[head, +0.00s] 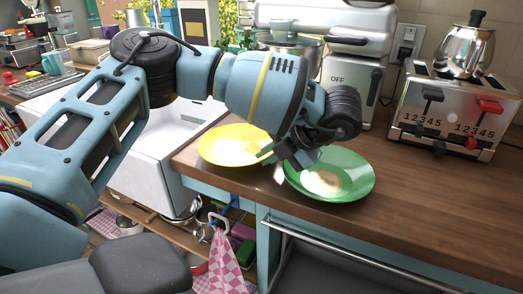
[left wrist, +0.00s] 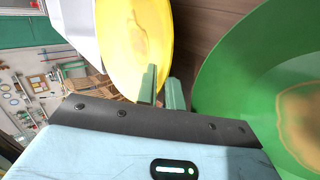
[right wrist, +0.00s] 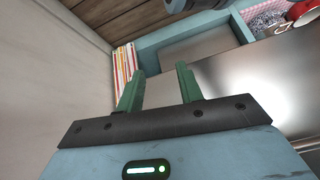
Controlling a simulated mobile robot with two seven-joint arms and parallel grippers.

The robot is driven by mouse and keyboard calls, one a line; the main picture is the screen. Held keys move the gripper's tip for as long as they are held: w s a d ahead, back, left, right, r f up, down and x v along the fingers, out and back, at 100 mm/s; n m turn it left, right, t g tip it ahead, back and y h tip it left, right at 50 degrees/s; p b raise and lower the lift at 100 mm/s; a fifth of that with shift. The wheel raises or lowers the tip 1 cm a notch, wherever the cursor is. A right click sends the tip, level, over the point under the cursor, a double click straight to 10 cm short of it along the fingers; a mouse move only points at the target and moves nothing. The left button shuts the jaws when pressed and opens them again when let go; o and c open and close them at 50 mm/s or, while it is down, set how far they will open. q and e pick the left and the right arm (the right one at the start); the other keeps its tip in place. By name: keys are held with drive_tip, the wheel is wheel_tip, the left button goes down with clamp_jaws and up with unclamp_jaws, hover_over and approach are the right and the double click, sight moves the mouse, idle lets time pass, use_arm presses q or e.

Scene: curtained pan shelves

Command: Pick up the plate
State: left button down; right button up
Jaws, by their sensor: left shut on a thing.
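A yellow plate (head: 222,146) lies at the left front corner of the wooden counter. A green plate (head: 350,172) with a pale brown centre lies to its right. My left gripper (head: 267,155) is at the right edge of the yellow plate, between the two plates. In the left wrist view its fingers (left wrist: 163,86) are close together on the rim of the yellow plate (left wrist: 130,40). The green plate (left wrist: 230,90) is beside them, apart from the fingers. My right gripper (right wrist: 159,90) is open, with nothing between its fingers.
A toaster (head: 450,115) with a metal kettle (head: 466,50) on top stands at the back right. A checked pink cloth (head: 222,262) hangs below the front edge. The counter's right front is clear.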

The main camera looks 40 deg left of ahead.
use_arm(q)
drive_tip(key=shift+r, duration=0.5)
wheel_tip(320, 180, up, 2)
drive_tip(key=shift+r+p, duration=0.25)
drive_tip(key=shift+p, duration=0.15)
drive_tip(key=s+d+r+p, duration=0.1)
drive_tip(key=s+d, duration=0.7)
drive_tip(key=s, duration=0.5)
drive_tip(key=shift+s+d, duration=0.25)
